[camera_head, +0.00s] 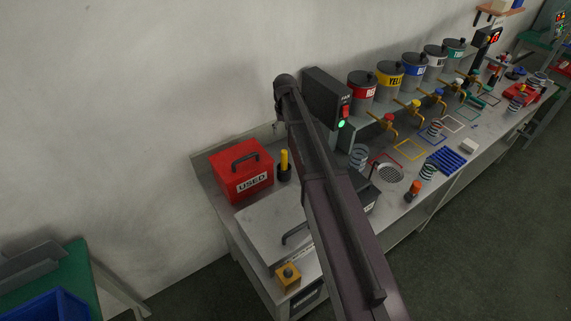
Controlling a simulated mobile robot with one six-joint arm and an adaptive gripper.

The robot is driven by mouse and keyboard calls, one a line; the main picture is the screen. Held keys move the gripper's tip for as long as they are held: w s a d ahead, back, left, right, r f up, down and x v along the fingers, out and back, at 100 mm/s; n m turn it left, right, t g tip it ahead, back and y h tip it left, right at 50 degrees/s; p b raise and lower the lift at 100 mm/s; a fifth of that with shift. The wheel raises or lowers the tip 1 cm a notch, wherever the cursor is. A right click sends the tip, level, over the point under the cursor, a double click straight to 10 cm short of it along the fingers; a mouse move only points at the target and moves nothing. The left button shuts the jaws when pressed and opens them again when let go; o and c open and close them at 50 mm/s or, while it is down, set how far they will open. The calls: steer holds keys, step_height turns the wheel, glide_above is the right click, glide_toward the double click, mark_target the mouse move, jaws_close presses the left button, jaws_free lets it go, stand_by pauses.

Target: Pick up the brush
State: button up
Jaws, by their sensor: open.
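A yellow upright handle (284,158) stands in a small dark holder (284,173) on the bench, just right of the red USED box. It looks like the brush, but its lower end is hidden in the holder, so I cannot be sure. My arm crosses the middle of the view, just right of this handle. My gripper is not in view.
The red USED box (241,173) stands at the bench's left end. A grey lidded unit (268,225) and yellow button box (288,276) are in front. A dark fan unit (326,96), colour cans (389,77) and taps line the back.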

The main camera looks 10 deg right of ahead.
mark_target(284, 157)
steer(key=shift+w+d+f, duration=0.1)
steer(key=shift+f, duration=0.05)
step_height(284, 157, down, 8)
steer(key=b, duration=0.8)
steer(key=shift+f+b, duration=0.2)
steer(key=shift+b, duration=0.15)
steer(key=f+b, duration=0.3)
steer(key=shift+s+a+f, duration=0.2)
steer(key=shift+a, duration=0.1)
steer(key=shift+f+b, duration=0.9)
steer(key=shift+b, duration=0.2)
jaws_close()
